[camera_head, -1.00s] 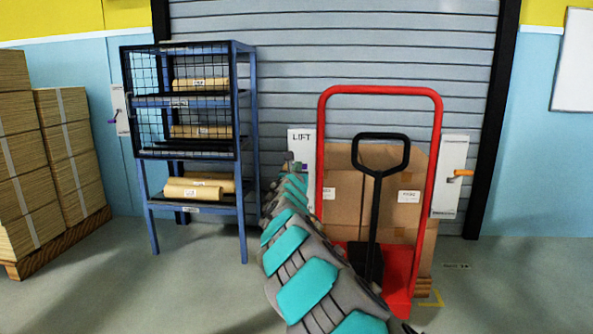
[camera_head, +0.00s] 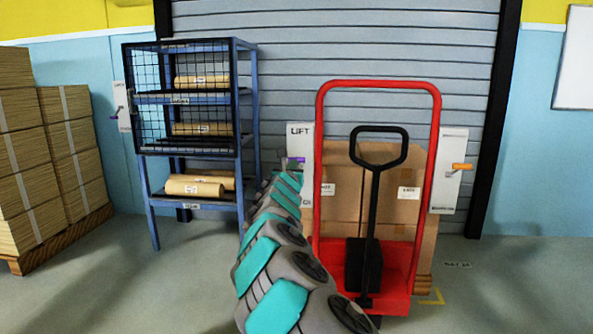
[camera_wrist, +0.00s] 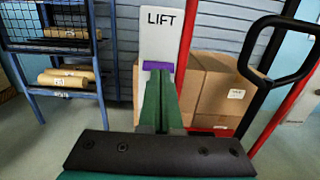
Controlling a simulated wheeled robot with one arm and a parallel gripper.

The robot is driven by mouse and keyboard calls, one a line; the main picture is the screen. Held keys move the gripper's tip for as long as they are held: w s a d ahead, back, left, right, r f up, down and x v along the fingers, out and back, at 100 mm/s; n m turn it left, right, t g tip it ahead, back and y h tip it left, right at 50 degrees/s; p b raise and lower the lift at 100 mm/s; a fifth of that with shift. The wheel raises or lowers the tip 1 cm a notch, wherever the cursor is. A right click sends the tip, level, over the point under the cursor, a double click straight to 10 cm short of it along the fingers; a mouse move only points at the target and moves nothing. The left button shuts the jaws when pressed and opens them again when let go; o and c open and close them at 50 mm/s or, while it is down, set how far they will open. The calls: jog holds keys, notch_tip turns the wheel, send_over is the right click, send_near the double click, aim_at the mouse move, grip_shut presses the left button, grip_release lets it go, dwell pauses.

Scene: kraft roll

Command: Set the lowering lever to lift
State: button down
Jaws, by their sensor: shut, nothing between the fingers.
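A white plate (camera_head: 300,142) marked LIFT stands at the left side of the red hand truck (camera_head: 430,190). In the wrist view the LIFT plate (camera_wrist: 160,32) is straight ahead. A purple lever handle (camera_wrist: 158,66) lies crosswise on the plate below the word. It also shows as a small purple patch in the head view (camera_head: 294,160). My gripper (camera_wrist: 159,78) is shut with its green fingers together, its tips just below the purple handle and touching or very near it. The lower plate is hidden behind the fingers. In the head view my arm hides the gripper.
Brown cartons (camera_head: 375,165) stand on the hand truck, with its black handle (camera_head: 378,145) in front. An orange lever (camera_head: 461,167) is on a second plate at the right. A blue rack (camera_head: 245,150) with paper rolls and stacked cartons (camera_head: 25,160) stand left.

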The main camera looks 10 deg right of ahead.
jog(key=s+a+r, duration=0.1)
jog(key=s+r, duration=0.3)
jog(key=r, duration=0.1)
jog(key=shift+s+a, duration=0.3)
jog(key=shift+s, duration=0.1)
